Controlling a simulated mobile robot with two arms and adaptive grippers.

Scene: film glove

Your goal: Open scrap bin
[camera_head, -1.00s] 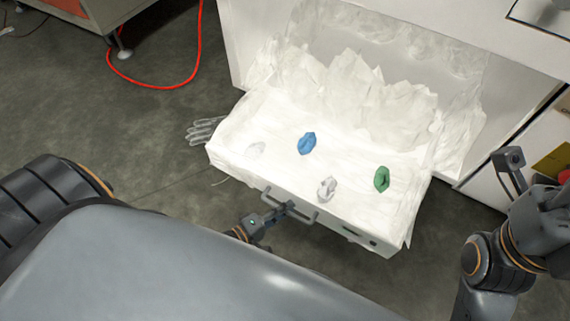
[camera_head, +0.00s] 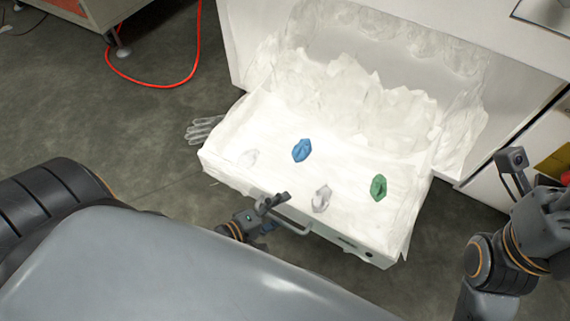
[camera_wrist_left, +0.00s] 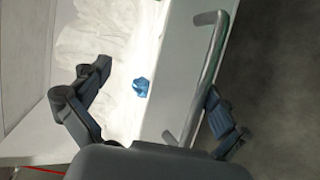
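The scrap bin (camera_head: 222,172) is a white pull-out drawer lined with crumpled clear film, tilted out from the white cabinet. Its grey bar handle (camera_head: 288,220) is on the front face; it also shows in the left wrist view (camera_wrist_left: 206,75). My left gripper (camera_head: 272,203) is at the left end of the handle. In the left wrist view my left gripper (camera_wrist_left: 158,95) has its fingers spread wide, one over the bin's inside and one beyond the handle. Whether it touches the handle cannot be told. My right arm is at the right edge; its fingers are out of frame.
Blue (camera_head: 302,150), green (camera_head: 379,187) and whitish (camera_head: 321,198) crumpled pieces lie in the bin. A clear glove (camera_head: 203,130) lies beside the bin's left side. A red hose (camera_head: 150,84) curves on the floor at the upper left.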

